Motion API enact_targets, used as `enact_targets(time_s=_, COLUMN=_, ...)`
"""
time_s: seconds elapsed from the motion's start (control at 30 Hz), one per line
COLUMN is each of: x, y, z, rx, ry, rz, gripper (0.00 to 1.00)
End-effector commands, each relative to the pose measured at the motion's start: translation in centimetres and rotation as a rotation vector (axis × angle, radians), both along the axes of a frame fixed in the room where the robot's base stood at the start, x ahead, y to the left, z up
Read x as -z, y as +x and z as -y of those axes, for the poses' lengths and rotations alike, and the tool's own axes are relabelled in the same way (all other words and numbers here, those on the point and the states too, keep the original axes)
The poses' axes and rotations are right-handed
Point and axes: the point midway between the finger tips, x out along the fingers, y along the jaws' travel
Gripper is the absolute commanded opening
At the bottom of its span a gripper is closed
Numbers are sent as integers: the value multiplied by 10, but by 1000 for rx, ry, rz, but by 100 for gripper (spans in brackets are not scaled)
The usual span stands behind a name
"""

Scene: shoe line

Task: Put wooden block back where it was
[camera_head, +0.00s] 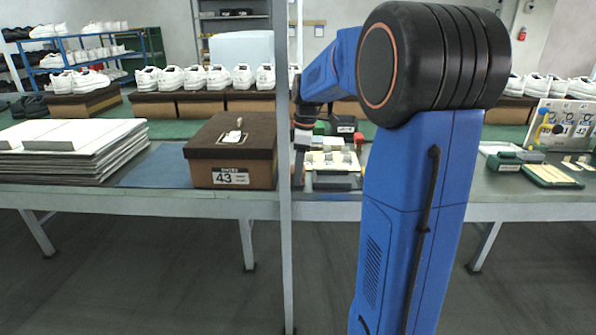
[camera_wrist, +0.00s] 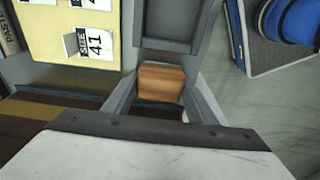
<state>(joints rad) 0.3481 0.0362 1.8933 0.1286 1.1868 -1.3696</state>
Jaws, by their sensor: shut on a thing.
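The wooden block (camera_wrist: 161,82) shows in the wrist view as a small brown piece with light and dark grain, between the two fingers of my gripper (camera_wrist: 160,92). My gripper is shut on it. In the head view my gripper (camera_head: 306,172) hangs over the table, partly behind a grey post, and I cannot make out the block there. A dark grey tray (camera_wrist: 168,45) lies just beyond the block in the wrist view. It also shows in the head view (camera_head: 336,182), close to my gripper's right.
A brown shoe box (camera_head: 205,171) marked 43 stands left of my gripper. A cream board (camera_wrist: 50,45) with size cards, one reading 41, lies beside the tray. The grey post (camera_head: 286,240) stands in front of the table. A stack of boards (camera_head: 75,165) lies at far left.

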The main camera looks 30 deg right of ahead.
Motion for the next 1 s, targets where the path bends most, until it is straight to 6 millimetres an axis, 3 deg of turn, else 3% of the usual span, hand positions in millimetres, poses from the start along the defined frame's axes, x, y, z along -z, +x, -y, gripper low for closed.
enact_targets(time_s=0.17, x=2, y=0, z=0, rx=0, ry=1, rz=-1, gripper=33)
enact_targets(time_s=0.2, x=3, y=0, z=0, rx=0, ry=1, rz=-1, gripper=56)
enact_targets(time_s=0.27, x=2, y=0, z=0, rx=0, ry=1, rz=-1, gripper=70)
enact_targets(time_s=0.67, x=-3, y=0, z=0, rx=0, ry=-1, rz=1, gripper=70)
enact_targets(time_s=0.77, x=-14, y=-1, z=2, rx=0, ry=-1, rz=1, gripper=70)
enact_targets(time_s=1.0, x=-59, y=-4, z=6, rx=-1, ry=-2, rz=3, gripper=70)
